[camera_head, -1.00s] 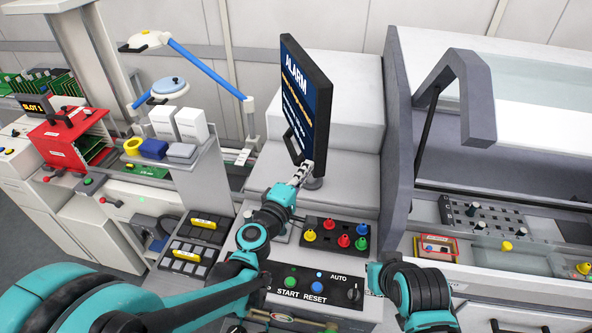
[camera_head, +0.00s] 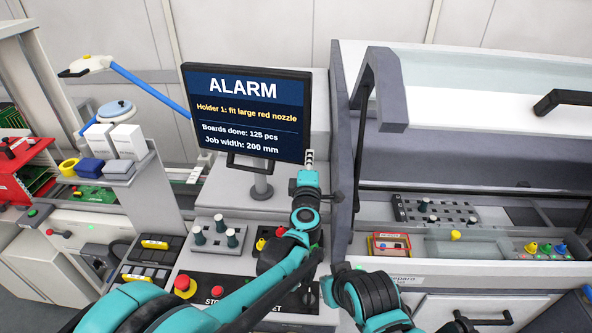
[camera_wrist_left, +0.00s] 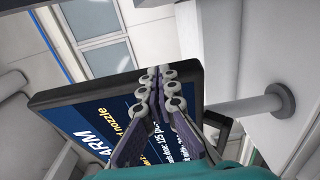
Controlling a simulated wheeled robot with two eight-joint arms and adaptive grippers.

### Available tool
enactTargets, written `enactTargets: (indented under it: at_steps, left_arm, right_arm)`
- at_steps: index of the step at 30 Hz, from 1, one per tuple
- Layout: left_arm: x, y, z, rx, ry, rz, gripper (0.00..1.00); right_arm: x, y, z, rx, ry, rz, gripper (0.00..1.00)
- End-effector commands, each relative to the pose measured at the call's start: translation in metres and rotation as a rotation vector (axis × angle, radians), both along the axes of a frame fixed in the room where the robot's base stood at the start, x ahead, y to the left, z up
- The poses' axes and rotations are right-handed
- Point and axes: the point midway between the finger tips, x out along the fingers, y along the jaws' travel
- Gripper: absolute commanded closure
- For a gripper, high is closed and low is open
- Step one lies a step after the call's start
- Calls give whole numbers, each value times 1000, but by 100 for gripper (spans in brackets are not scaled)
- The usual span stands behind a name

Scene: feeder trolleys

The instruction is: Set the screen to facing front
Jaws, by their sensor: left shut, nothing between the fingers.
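The screen (camera_head: 247,112) stands on a grey post above the machine's control shelf. Its face is turned toward me and reads ALARM, "Holder 1: fit large red nozzle", boards done and job width. A dark handle (camera_head: 248,163) sits under its lower edge. My left gripper (camera_head: 309,157) is shut and empty at the screen's lower right corner. In the left wrist view the closed fingers (camera_wrist_left: 165,75) lie across the dark screen (camera_wrist_left: 95,115); I cannot tell whether they touch it. My right arm shows at the bottom, but its fingertips are not visible.
A grey upright panel (camera_head: 345,140) stands close to the right of my left gripper. A lamp with a blue arm (camera_head: 150,88) is at left. Below are grey-topped pegs (camera_head: 220,236) and a red button (camera_head: 183,284). White boxes (camera_head: 115,141) stand on a shelf at left.

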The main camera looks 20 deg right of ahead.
Motion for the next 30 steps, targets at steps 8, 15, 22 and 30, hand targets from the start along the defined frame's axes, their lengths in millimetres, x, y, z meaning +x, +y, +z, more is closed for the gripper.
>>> enactTargets:
  at_steps: [8,15,22,30]
  left_arm:
    - [18,-21,0,0,0,-2,100]
    - [23,-27,0,0,0,-3,100]
    - [24,-27,0,0,0,-3,100]
    - [24,-26,0,0,0,-3,100]
  right_arm:
    - [0,0,-3,0,0,0,100]
    - [0,0,-3,0,0,0,100]
    - [0,0,-3,0,0,0,100]
    - [0,0,-4,0,0,0,100]
